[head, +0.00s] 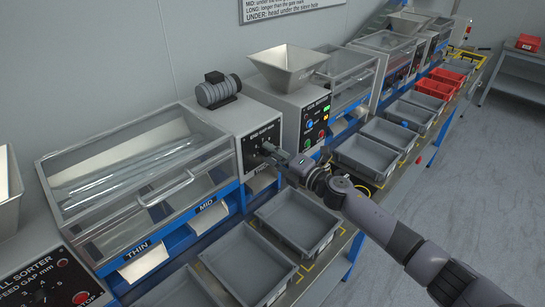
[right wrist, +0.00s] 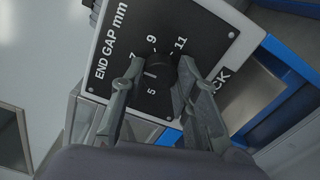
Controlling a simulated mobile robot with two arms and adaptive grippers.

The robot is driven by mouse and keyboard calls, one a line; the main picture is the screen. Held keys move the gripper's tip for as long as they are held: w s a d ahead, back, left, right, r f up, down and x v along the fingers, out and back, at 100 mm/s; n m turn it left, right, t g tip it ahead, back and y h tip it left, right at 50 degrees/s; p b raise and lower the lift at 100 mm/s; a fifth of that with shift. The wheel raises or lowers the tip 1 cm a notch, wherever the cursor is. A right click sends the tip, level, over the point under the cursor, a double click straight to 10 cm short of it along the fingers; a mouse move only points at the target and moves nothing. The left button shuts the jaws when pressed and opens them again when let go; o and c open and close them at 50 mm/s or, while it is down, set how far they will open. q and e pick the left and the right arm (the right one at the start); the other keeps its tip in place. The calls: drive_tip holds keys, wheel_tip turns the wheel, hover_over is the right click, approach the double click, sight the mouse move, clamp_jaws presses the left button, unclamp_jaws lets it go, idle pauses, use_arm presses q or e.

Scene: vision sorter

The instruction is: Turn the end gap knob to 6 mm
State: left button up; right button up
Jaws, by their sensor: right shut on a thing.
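The end gap panel (head: 262,140) is the dark plate on the front of the grey machine in the middle of the head view. In the right wrist view the panel (right wrist: 112,40) reads END GAP mm, with 5, 7, 9 and 11 legible around the dark knob (right wrist: 153,82). My right gripper (right wrist: 160,66) has one finger on each side of the knob and is shut on it. In the head view the right gripper (head: 270,152) reaches the panel and covers the knob. I cannot tell clearly which number the knob points to. My left gripper is not in view.
A clear-lidded sorter (head: 140,165) with THIN and MID chutes stands to the left. Grey bins (head: 245,262) line the bench below. Another control box (head: 310,125) with a hopper stands to the right. Open floor lies at the right, beyond my arm.

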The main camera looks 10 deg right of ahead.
drive_tip(key=n+b, duration=0.1)
drive_tip(key=n, duration=0.3)
drive_tip(key=shift+f+n, duration=0.1)
drive_tip(key=shift+n, duration=0.2)
drive_tip(key=shift+n+b, duration=0.85)
drive_tip(key=shift+n, duration=1.35)
drive_tip(key=o, duration=1.2)
drive_tip(key=shift+c, duration=0.2)
drive_tip(key=v, duration=1.2)
drive_tip(key=shift+a, duration=0.1)
